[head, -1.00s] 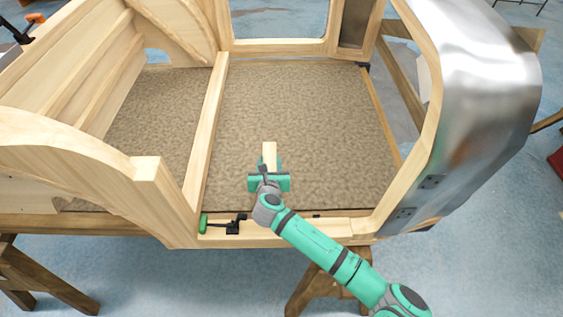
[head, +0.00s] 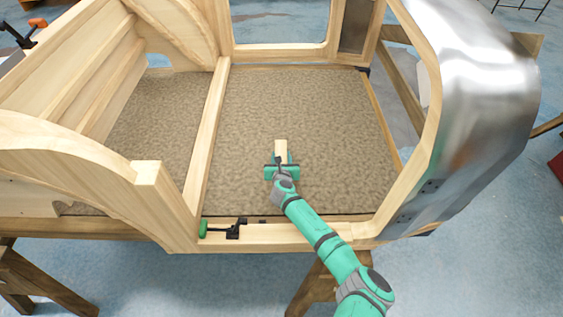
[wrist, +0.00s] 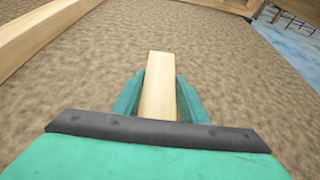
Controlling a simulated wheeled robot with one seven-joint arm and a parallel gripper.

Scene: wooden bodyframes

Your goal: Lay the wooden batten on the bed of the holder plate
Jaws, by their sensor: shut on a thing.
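The wooden batten (head: 281,146) is a short pale block. My gripper (head: 281,159) is shut on it, with the batten sticking out beyond the fingertips. In the wrist view the batten (wrist: 159,85) lies between the two green fingers of my gripper (wrist: 160,100), pointing away from the palm. Both are over the brown speckled floor of the wooden bodyframe; the height above it is hard to tell. I cannot make out a holder plate in either view.
The brown floor (head: 330,130) is bare around the gripper. A wooden crossbar (head: 207,140) bounds it at left, and a front sill (head: 300,234) carries a black clamp (head: 236,229) with a green handle. A curved metal panel (head: 480,110) stands at right.

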